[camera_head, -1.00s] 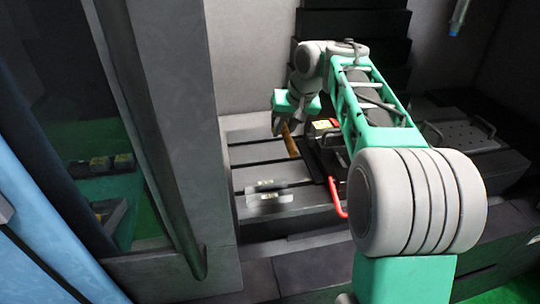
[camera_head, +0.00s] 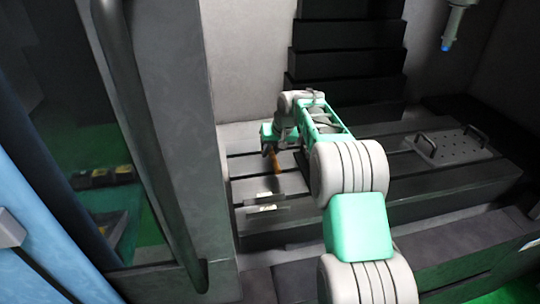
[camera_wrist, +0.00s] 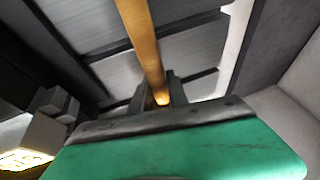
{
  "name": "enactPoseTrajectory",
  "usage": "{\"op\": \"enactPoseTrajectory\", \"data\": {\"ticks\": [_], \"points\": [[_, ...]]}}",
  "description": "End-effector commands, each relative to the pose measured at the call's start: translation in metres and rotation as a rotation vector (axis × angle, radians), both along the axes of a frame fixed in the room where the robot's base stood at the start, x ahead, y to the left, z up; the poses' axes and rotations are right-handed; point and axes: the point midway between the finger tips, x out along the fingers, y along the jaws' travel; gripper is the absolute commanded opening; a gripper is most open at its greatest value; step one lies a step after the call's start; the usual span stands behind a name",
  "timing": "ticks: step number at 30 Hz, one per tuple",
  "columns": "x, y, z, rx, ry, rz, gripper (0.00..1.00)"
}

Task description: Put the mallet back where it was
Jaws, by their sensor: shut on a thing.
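The mallet's brown wooden handle (camera_head: 276,162) shows below my gripper (camera_head: 267,150) in the head view, over the slotted grey machine table (camera_head: 250,172). In the wrist view the orange-brown handle (camera_wrist: 142,42) runs from between the fingers of my gripper (camera_wrist: 158,98) to the top edge. My gripper is shut on the handle. I cannot make out the mallet's head in either view. Whether the mallet touches the table is unclear.
Small metal blocks (camera_head: 266,201) sit near the table's front left. A perforated plate (camera_head: 455,146) with two handles lies at the right. A blue-tipped tool (camera_head: 451,28) hangs above it. A grey door post (camera_head: 165,130) stands close on the left.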

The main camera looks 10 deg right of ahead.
Motion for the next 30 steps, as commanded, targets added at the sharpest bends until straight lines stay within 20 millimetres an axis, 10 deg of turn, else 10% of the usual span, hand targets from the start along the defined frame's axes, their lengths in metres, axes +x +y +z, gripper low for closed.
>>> {"op": "enactPoseTrajectory", "data": {"ticks": [14,15,21,30], "points": [[-0.001,0.001,-0.027,0.000,0.001,0.001,0.00],[-0.002,0.001,-0.027,0.000,0.003,0.001,0.23],[-0.002,0.001,-0.027,0.000,0.004,0.000,0.39],[-0.002,0.000,-0.023,0.000,0.003,0.000,0.41]]}}
